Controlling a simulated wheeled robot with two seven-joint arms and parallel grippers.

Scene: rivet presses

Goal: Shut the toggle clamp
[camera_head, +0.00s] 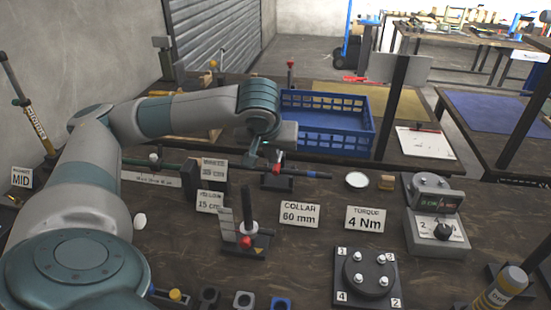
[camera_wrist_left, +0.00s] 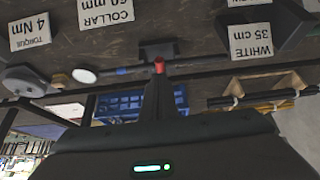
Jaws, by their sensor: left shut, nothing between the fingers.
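The toggle clamp (camera_head: 276,182) is a small dark fixture with a red-tipped handle, at the middle of the bench beside a long dark rod (camera_head: 315,174) with a blue band. In the left wrist view the clamp (camera_wrist_left: 157,48) is at top centre, its red tip (camera_wrist_left: 159,65) right at my fingertips. My left gripper (camera_head: 271,156) is shut and empty, directly above and behind the red tip; it also shows in the wrist view (camera_wrist_left: 158,80). I cannot tell whether it touches the handle. The fingers partly hide the clamp, so the exact lever angle is unclear.
A blue crate (camera_head: 335,138) stands behind the clamp. A torque device (camera_head: 436,228) stands right.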

